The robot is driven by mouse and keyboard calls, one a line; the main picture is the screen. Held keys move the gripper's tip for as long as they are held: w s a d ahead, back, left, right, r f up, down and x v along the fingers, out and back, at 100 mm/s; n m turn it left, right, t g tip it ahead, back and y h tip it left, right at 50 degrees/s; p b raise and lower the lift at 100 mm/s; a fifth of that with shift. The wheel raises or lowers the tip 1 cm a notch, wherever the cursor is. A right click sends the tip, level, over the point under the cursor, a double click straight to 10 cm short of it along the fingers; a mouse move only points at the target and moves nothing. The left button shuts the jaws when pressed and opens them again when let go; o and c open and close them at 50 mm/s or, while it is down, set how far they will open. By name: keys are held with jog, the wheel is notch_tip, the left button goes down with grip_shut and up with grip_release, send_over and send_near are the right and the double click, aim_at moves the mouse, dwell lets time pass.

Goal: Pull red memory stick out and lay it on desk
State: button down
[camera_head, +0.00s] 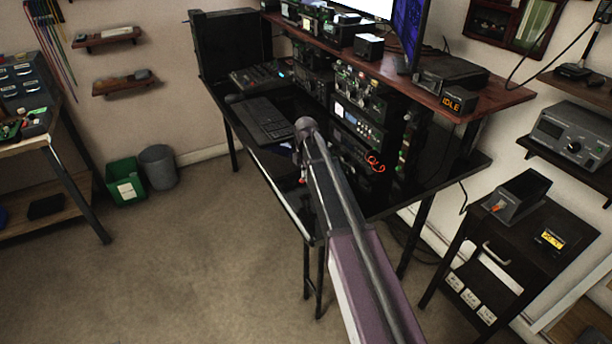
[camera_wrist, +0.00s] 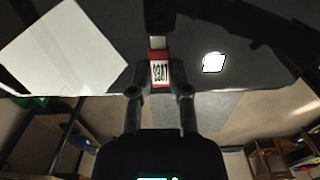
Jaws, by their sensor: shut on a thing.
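The red memory stick (camera_wrist: 160,72) is between the fingertips of my gripper (camera_wrist: 160,80) in the wrist view. It carries a white label with black characters. My gripper is shut on its sides. The stick's pale metal plug (camera_wrist: 158,43) shows at the far end, toward a black block (camera_wrist: 157,18); I cannot tell whether the plug touches that block. In the head view my arm reaches over the black desk (camera_head: 283,180), and it hides most of my gripper and the stick.
A white sheet (camera_wrist: 62,52) and a small bright white patch (camera_wrist: 214,62) show on the dark surface in the wrist view. A keyboard (camera_head: 262,119) lies on the desk's left part. Stacked equipment with red cables (camera_head: 375,162) stands along its back. Floor is clear in front.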

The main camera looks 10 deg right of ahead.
aim_at(306, 189)
jog(key=shift+f+b, duration=1.05)
jog(key=shift+f, duration=0.4)
jog(key=shift+f+b, duration=0.6)
jog(key=c, duration=0.7)
grip_release()
jog(key=shift+c, duration=0.2)
jog(key=shift+r+p, duration=0.4)
jog(key=shift+r, duration=0.05)
jog(key=shift+r+p, duration=1.05)
jog(key=o, duration=0.6)
jog(key=shift+c, duration=0.2)
